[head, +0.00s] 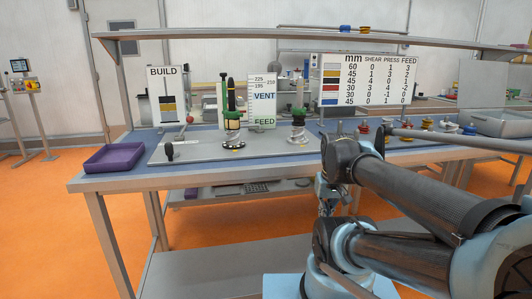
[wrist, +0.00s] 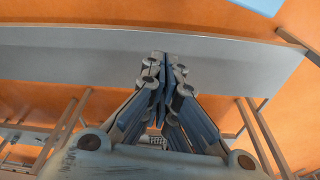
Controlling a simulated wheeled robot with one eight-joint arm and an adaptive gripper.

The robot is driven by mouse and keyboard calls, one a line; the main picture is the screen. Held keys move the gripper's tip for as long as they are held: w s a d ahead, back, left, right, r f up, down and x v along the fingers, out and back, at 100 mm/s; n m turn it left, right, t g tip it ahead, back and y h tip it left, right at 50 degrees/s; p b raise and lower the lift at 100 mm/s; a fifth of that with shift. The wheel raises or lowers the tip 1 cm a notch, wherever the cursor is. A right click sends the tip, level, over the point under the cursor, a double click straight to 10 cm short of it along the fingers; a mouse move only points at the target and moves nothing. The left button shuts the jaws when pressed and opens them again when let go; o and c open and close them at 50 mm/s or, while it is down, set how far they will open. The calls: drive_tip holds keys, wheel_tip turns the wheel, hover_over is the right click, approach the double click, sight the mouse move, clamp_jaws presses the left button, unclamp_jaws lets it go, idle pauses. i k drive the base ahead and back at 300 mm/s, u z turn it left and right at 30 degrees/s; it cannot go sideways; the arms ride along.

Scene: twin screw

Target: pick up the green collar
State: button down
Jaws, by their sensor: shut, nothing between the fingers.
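Green parts show on two upright spindles on the bench in the head view. A green collar-like part (head: 232,123) sits around the black post at the left. Another green part (head: 298,112) sits on the metal screw (head: 299,133) to its right. I cannot tell which is the collar meant. My gripper (wrist: 162,57) is shut and empty in the wrist view, its fingertips together. In the head view it is partly hidden by my arm, in front of the bench's front edge and apart from both spindles. The wrist view shows no green part.
A purple tray (head: 114,157) stands at the bench's left end. A BUILD sign (head: 167,75), a VENT/FEED sign (head: 262,85) and a number board (head: 400,80) stand behind. Several small coloured parts line the right side. An overhead shelf (head: 250,37) spans the bench.

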sight(236, 114)
drive_tip(key=u, duration=0.55)
drive_tip(key=k, duration=0.85)
drive_tip(key=z, duration=0.7)
drive_tip(key=i, duration=1)
drive_tip(key=u, duration=0.05)
